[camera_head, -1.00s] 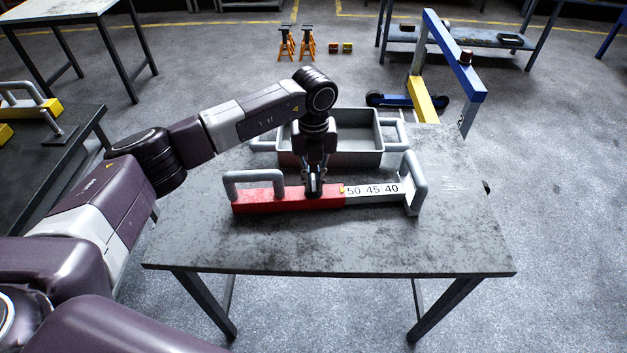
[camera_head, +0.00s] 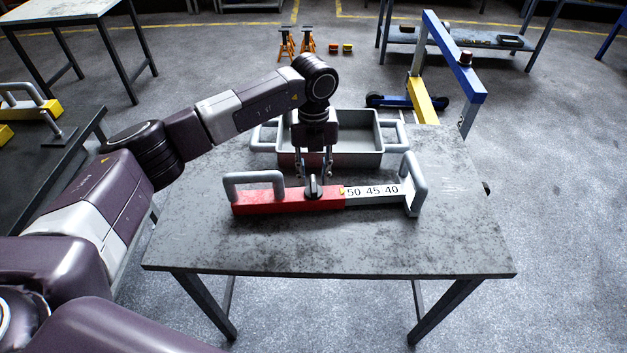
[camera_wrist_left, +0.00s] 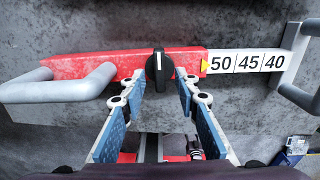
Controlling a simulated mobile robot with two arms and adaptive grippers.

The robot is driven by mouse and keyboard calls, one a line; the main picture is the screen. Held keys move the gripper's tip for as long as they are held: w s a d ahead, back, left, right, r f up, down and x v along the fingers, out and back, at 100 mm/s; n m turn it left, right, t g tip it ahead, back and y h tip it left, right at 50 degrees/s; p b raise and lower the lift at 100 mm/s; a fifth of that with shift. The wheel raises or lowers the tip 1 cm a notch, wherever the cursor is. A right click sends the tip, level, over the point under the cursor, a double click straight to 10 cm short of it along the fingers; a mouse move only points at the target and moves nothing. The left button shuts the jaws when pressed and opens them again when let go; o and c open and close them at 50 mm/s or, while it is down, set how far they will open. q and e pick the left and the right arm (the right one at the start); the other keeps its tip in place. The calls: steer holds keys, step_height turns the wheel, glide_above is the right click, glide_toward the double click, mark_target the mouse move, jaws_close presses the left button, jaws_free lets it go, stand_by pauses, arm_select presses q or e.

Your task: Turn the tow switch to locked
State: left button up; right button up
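The tow switch (camera_head: 313,188) is a black knob on the red part of a tow-bar-like beam (camera_head: 270,201) on the table. In the left wrist view the knob (camera_wrist_left: 159,68) has a white mark at its top end, pointing up in the picture. I see no label for locked. My left gripper (camera_head: 314,176) hangs above and just behind the knob, with its fingers spread and nothing between them. In the left wrist view its fingertips (camera_wrist_left: 159,77) lie on either side of the knob, apart from it. My right gripper is out of view.
The beam has a grey loop handle (camera_head: 253,179) at the left, an upright grey handle (camera_head: 415,180) at the right, and a white strip reading 50 45 40 (camera_head: 372,191). A grey tray (camera_head: 355,160) stands behind it. The table front (camera_head: 330,250) is clear.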

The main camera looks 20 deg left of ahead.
mark_target(314, 184)
arm_select(q)
step_height(314, 184, up, 9)
stand_by(0.3)
stand_by(0.4)
